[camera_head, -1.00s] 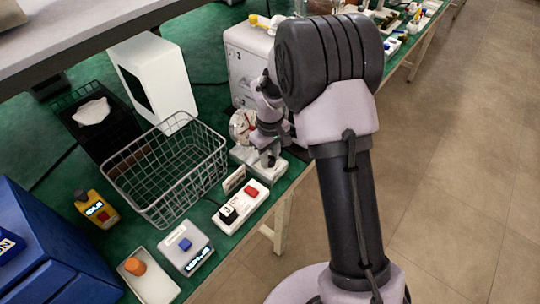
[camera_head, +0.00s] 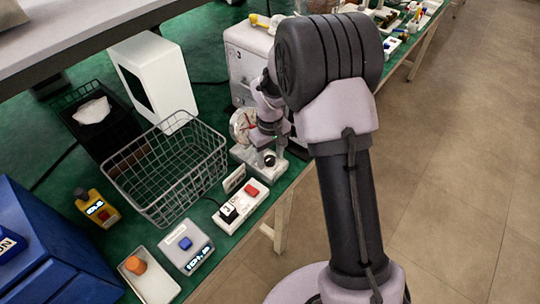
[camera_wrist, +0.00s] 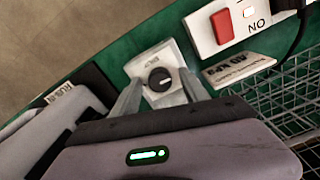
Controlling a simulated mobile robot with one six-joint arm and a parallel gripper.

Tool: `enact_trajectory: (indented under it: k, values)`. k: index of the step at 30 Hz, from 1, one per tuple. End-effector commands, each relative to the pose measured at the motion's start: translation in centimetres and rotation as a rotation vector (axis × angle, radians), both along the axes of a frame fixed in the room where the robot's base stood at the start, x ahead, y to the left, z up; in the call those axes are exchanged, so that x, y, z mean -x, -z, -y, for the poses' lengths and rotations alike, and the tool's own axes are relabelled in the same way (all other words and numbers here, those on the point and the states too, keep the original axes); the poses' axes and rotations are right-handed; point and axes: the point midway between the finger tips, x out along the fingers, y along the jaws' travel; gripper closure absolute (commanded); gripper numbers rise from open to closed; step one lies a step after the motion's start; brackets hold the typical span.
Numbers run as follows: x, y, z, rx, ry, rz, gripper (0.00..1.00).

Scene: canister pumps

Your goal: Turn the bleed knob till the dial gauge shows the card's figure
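The bleed knob (camera_wrist: 160,79) is round and black with a pale pointer line, on a light grey block. It also shows in the head view (camera_head: 270,160). My gripper (camera_wrist: 161,88) is open, one finger on each side of the knob, with visible gaps; its height above the knob is hard to tell. In the head view my gripper (camera_head: 268,133) is over the pump base. The dial gauge (camera_head: 239,122) is round and pale with a red needle, partly hidden by my gripper; its reading is not legible. The card (camera_wrist: 238,69) has print upside down in the wrist view; it also stands in the head view (camera_head: 234,179).
A switch block (camera_head: 240,205) with a red button stands in front of the card. A wire basket (camera_head: 165,170) is at its left. A white box (camera_head: 245,60) stands behind the gauge. The green table's front edge runs close to the knob.

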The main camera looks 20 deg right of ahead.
Motion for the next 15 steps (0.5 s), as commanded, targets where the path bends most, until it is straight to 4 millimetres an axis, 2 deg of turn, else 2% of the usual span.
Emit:
enact_trajectory:
  k: [8, 11, 15]
  values:
    - [0.0, -0.3, 0.0, 0.0, 0.0, 0.0, 0.48]
    - [-0.1, -2.1, 0.0, 0.0, 0.0, 0.002, 0.48]
    - [-0.1, -6.9, 0.0, -0.001, 0.0, 0.005, 0.48]
